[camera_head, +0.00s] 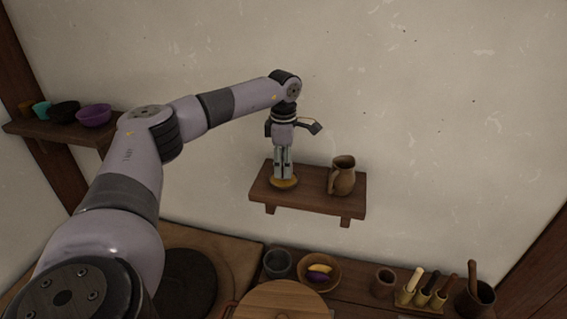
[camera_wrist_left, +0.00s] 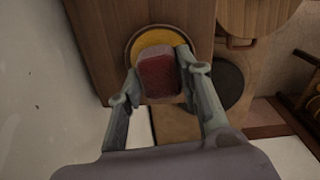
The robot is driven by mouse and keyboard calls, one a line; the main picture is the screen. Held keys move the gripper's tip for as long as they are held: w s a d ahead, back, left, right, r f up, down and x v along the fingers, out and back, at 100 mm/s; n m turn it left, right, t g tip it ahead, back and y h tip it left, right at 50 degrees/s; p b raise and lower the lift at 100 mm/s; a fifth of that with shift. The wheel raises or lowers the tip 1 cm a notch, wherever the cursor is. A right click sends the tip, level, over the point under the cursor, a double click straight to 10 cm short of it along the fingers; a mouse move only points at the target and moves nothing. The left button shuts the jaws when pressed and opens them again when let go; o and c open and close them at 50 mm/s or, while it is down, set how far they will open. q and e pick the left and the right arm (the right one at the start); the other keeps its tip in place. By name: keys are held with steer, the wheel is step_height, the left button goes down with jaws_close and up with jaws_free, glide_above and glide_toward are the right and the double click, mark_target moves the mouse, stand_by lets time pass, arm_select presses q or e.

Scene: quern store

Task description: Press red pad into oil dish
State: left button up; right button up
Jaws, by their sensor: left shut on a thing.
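The red pad (camera_wrist_left: 160,75) is a dark red block between the fingers of my left gripper (camera_wrist_left: 157,82) in the left wrist view. The gripper is shut on it. The oil dish (camera_wrist_left: 134,40) is round with a yellow-orange inside and sits right beneath the pad. In the head view my left gripper (camera_head: 284,176) points down at the oil dish (camera_head: 284,184) on a small wall shelf. The pad itself is hidden there. I cannot tell whether it touches the oil. My right gripper is not in view.
A brown jug (camera_head: 343,177) stands right of the dish on the wall shelf (camera_head: 314,200). A left shelf (camera_head: 55,130) holds bowls. Below are a grey cup (camera_head: 277,263), a fruit bowl (camera_head: 335,284), a round wooden lid (camera_head: 283,302) and a rack of handled tools (camera_head: 421,291).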

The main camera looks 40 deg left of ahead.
mark_target(283, 163)
arm_select(q)
steer(key=shift+f, duration=0.45)
stand_by(1.0)
steer(key=shift+s+f, duration=0.1)
steer(key=shift+f, duration=0.05)
stand_by(1.1)
step_height(283, 163, up, 7)
steer(key=p, duration=0.5)
steer(key=shift+p, duration=0.35)
stand_by(0.6)
